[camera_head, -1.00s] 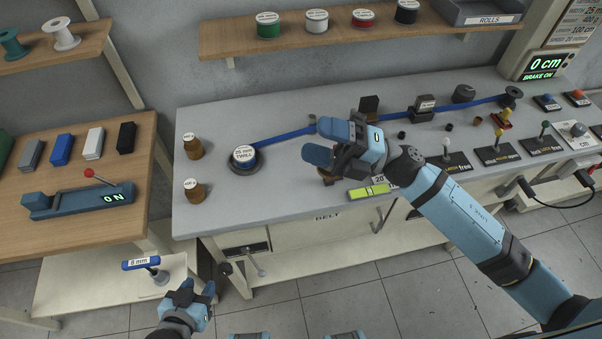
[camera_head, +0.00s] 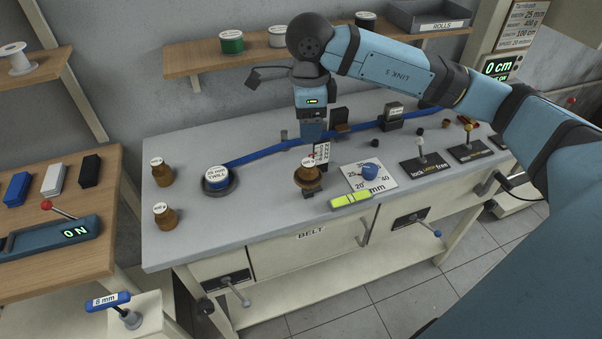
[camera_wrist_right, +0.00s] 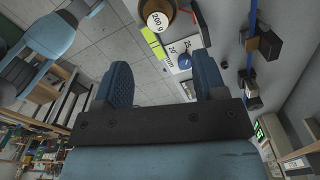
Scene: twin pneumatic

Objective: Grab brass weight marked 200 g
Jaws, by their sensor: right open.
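The brass weight marked 200 g (camera_head: 308,178) stands upright near the front edge of the grey counter, on a small dark support. It also shows at the top of the right wrist view (camera_wrist_right: 157,20), its white label facing the camera. My right gripper (camera_head: 312,132) is above and behind the weight in the head view, apart from it. In the right wrist view, its two blue fingers (camera_wrist_right: 163,72) are spread with nothing between them. My left gripper does not show in the head view.
Two other brown weights (camera_head: 163,172) (camera_head: 165,215) stand at the counter's left. A twill roll (camera_head: 218,180) feeds a blue strap across the counter.

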